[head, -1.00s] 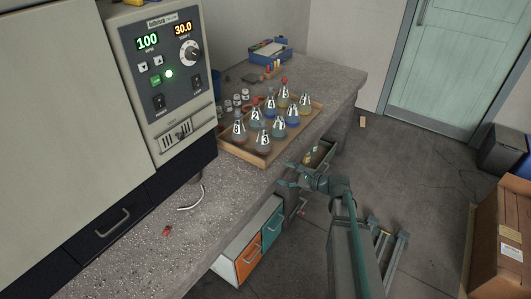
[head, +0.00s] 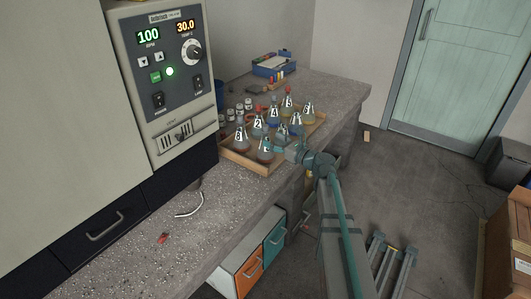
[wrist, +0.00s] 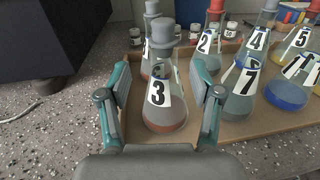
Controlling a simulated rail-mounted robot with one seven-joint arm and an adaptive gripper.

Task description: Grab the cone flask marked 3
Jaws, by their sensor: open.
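The cone flask marked 3 (wrist: 167,116) stands upright in the front row of a shallow tray (wrist: 133,134). It has a grey stopper and reddish-brown contents low down. It also shows at the tray's near end in the head view (head: 265,156). My gripper (wrist: 161,82) is open, with one teal-and-grey finger on each side of this flask. Gaps show between the fingers and the glass in the wrist view. In the head view my gripper (head: 278,142) reaches in from the tray's right side and partly covers the flasks.
Flask 7 (wrist: 240,98) stands close by my right finger. Flasks 2 (wrist: 206,42), 4 (wrist: 256,42) and 5 (wrist: 302,40) stand further back, with another flask directly behind flask 3. Small jars (head: 239,109) stand behind the tray. The bench in front is mostly clear.

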